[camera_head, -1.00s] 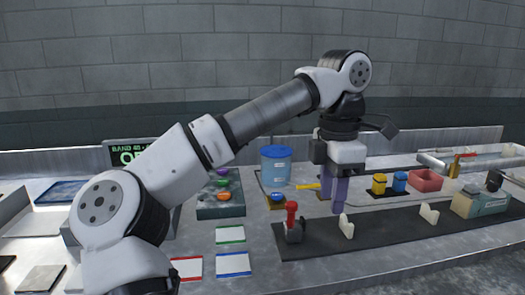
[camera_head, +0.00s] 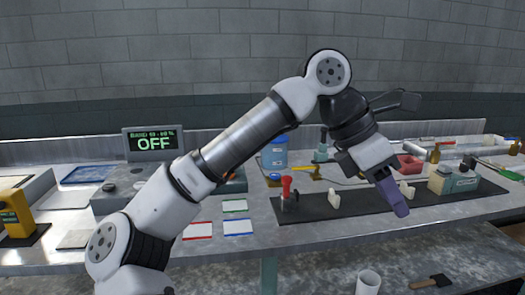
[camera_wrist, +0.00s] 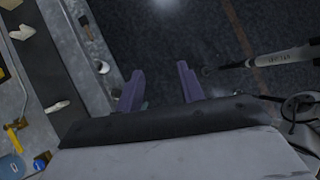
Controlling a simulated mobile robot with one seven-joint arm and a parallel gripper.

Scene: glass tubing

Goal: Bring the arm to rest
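My arm (camera_head: 245,140) reaches up and to the right across the head view, bent at a high elbow. My gripper (camera_head: 396,203) has purple fingers and points down and to the right, in front of the bench's dark mat. In the wrist view my gripper (camera_wrist: 160,82) shows two purple fingers set well apart, with only dark floor between them. It holds nothing. In the head view one finger mostly hides the other.
The bench (camera_head: 310,238) carries a dark mat (camera_head: 350,207) with white supports and a red-handled device (camera_head: 288,190). A blue-lidded tub (camera_head: 274,152) and a display reading OFF (camera_head: 154,143) stand behind. A white cup (camera_head: 368,282) is below the bench's front edge.

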